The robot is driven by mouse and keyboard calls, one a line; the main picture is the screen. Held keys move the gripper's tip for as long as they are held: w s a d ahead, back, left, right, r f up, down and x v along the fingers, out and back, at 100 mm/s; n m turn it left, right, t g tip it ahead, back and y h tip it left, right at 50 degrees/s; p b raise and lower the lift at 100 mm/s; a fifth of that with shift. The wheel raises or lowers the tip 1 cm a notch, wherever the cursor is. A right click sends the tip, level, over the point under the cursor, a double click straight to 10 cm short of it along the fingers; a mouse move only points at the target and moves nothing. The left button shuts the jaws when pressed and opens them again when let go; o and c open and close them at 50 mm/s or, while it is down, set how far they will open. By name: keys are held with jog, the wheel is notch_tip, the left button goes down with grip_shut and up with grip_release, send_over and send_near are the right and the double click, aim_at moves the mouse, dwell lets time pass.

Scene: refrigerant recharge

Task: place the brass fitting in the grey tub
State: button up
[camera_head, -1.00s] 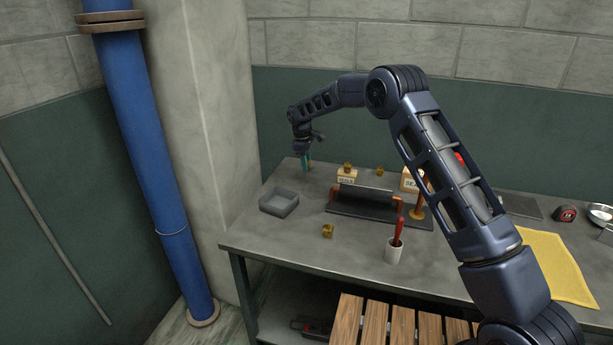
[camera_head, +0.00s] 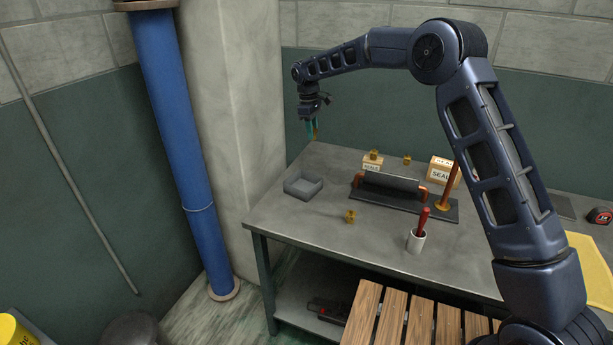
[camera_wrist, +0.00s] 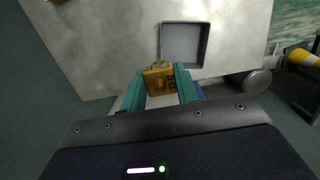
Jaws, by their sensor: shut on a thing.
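My gripper (camera_head: 313,132) hangs over the far left corner of the bench, beyond the grey tub (camera_head: 303,187). In the wrist view its teal fingers (camera_wrist: 160,86) are shut on a brass-coloured block, the brass fitting (camera_wrist: 158,78), with a small loop on top and dark marks on one side. In the head view the fitting is mostly hidden by the fingers. The square, open tub also shows in the wrist view (camera_wrist: 205,45), beyond and right of the held fitting, apart from it. The tub looks empty.
Similar brass pieces stand on the bench (camera_head: 350,216), on a small labelled box (camera_head: 373,167) and behind the dark tray (camera_head: 404,207). A white cup (camera_head: 416,241) holds a red-handled tool. The concrete pillar (camera_head: 230,110) rises left of the bench. Bench around the tub is clear.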

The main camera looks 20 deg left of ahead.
send_over(304, 189)
notch_tip(304, 189, down, 14)
jog(key=shift+s+a+f, duration=0.1)
jog(key=shift+f, duration=2.75)
jog(key=shift+f, duration=0.2)
jog(key=o, duration=1)
jog(key=r, duration=0.4)
jog(key=a+r, duration=0.1)
jog(key=r, duration=0.7)
jog(key=shift+a+r, duration=0.15)
